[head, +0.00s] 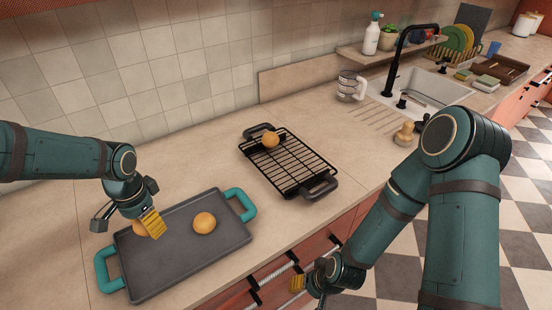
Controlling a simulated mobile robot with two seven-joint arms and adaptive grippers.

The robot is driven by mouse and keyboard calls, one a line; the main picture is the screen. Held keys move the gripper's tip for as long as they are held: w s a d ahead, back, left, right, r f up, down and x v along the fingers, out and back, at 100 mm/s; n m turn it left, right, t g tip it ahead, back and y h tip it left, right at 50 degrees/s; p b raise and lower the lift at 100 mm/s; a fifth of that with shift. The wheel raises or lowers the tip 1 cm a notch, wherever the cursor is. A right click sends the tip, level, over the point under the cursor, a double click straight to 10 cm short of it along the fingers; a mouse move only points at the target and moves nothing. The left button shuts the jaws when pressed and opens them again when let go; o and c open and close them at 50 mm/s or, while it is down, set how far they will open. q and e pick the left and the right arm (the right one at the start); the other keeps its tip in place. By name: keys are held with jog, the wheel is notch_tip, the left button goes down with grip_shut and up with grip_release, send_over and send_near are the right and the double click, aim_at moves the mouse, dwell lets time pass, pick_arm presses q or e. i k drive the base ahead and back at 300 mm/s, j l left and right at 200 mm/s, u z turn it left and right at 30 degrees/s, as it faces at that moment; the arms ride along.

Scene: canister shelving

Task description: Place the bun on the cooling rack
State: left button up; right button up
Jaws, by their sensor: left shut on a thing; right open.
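A golden bun (204,222) lies on the dark grey tray (190,266) with teal handles. A second bun (139,229) on the left of the tray is partly hidden by my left gripper (148,226), which is shut on it. I cannot tell whether that bun still touches the tray. A third bun (270,139) sits at the far end of the black wire cooling rack (292,169), whose near part is bare. My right gripper (306,285) is open and empty, low in front of the counter's front edge by the drawers.
The counter (200,177) is clear between tray and rack. A patterned mug (351,86), a sink (432,90) with a black faucet (398,62) and a small wooden object (404,134) are to the right. The tiled wall (150,75) bounds the back.

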aim_at(302, 174)
jog(key=i+l, duration=0.15)
jog(key=l, duration=0.25)
jog(key=i+l, duration=0.15)
jog(key=l, duration=0.25)
jog(key=i+l, duration=0.15)
jog(key=l, duration=0.2)
jog(key=i+l, duration=0.15)
jog(key=l, duration=0.25)
jog(key=i+l, duration=0.15)
jog(key=l, duration=0.25)
